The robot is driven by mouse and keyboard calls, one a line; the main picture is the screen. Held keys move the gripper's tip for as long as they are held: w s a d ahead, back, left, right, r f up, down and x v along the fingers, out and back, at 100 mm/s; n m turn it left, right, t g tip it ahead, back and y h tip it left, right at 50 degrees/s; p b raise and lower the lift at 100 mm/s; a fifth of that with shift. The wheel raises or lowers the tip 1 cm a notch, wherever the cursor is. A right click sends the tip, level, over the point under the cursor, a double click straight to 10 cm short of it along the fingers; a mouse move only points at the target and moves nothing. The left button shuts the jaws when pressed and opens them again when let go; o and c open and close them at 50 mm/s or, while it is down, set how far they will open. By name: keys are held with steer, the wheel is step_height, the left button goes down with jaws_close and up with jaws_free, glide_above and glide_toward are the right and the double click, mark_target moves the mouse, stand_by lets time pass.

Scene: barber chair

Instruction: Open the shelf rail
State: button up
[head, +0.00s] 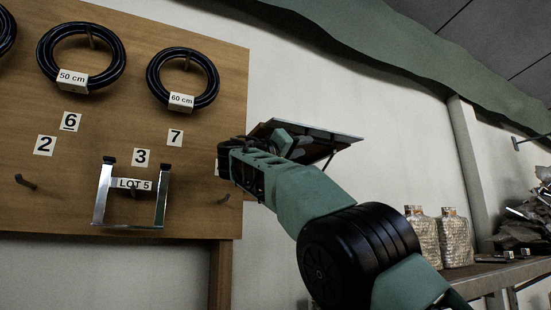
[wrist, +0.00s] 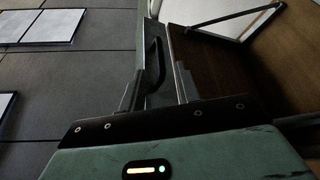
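In the wrist view, the two fingers of my gripper (wrist: 157,88) stand apart. A dark curved handle or hook (wrist: 155,62) shows between and beyond them; contact cannot be told. A bright metal frame (wrist: 235,20) shows at the upper right.
The wooden board (head: 225,75) carries coiled black hoses (head: 58,40), number labels and pegs (head: 25,182). A dark tilted panel with a strut (head: 325,138) is behind my arm. Wrapped jars (head: 455,238) stand on a shelf (head: 495,277) at the right.

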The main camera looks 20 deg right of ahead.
steer(key=b+v, duration=0.1)
steer(key=v, duration=0.9)
